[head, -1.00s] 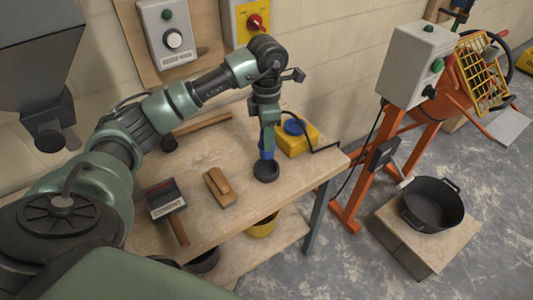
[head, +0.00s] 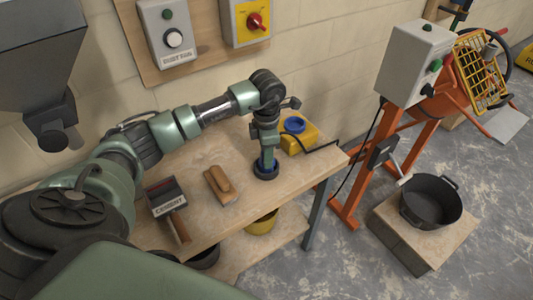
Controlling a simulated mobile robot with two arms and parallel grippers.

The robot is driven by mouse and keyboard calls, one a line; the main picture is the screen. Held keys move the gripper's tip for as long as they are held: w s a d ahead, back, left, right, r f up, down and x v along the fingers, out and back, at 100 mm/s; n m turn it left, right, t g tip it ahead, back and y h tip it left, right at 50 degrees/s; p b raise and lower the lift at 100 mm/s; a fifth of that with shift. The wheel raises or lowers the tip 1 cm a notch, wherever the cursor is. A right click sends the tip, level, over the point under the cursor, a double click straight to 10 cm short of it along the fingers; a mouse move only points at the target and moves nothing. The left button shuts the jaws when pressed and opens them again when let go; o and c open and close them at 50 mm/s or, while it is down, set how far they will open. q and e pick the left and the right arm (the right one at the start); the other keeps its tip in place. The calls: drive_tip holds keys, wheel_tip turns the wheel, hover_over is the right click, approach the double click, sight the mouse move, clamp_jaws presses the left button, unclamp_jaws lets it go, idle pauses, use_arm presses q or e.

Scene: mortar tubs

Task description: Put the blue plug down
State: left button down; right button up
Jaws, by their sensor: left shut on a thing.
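My left gripper (head: 267,158) points straight down over the right part of the wooden workbench (head: 228,155). It is shut on the blue plug (head: 264,170), which shows only as a little blue at the fingertips. The plug is low, at a round black holder or dish (head: 267,177) on the bench top, and appears to be inside its rim. The fingers hide most of the plug, so I cannot tell whether it touches the bottom. My right gripper is not in view.
Just behind the gripper is a yellow box (head: 299,141) with a blue round top and a black cable. A black tub (head: 431,203) stands on a block at right.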

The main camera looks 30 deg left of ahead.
use_arm(q)
drive_tip(key=c, duration=0.9)
unclamp_jaws()
drive_tip(key=shift+c, duration=0.2)
drive_tip(key=shift+r+p, duration=0.3)
wheel_tip(320, 180, up, 12)
drive_tip(key=shift+f+b, duration=0.1)
drive_tip(key=shift+b, duration=0.85)
